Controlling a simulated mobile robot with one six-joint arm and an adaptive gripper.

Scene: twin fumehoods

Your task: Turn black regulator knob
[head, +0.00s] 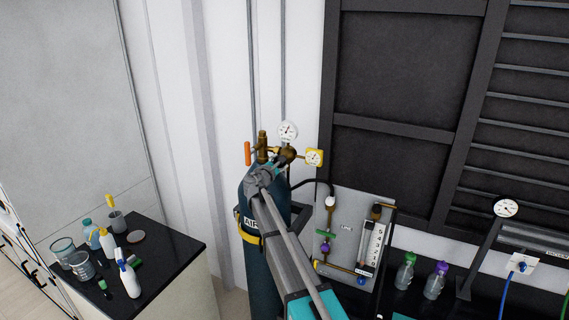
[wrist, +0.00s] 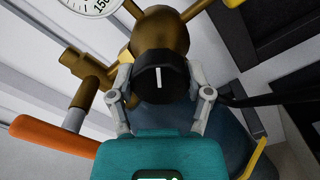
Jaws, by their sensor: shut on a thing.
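The black regulator knob (wrist: 160,78) fills the middle of the wrist view, with a white mark that stands near upright on its face. My gripper (wrist: 160,88) is shut on the knob, one finger on each side of it. In the head view my gripper (head: 263,178) is at the regulator on top of the dark cylinder (head: 262,270), and it hides most of the knob there. The brass regulator body (wrist: 163,30) is behind the knob, and its brass fittings also show in the head view (head: 263,150).
An orange handle (wrist: 50,132) sticks out left of the regulator. Two gauges, one white (head: 288,131) and one yellow-rimmed (head: 314,158), sit close by. A black hose (head: 318,183) runs to a flow panel (head: 345,225). A black-topped bench (head: 165,262) with bottles stands left.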

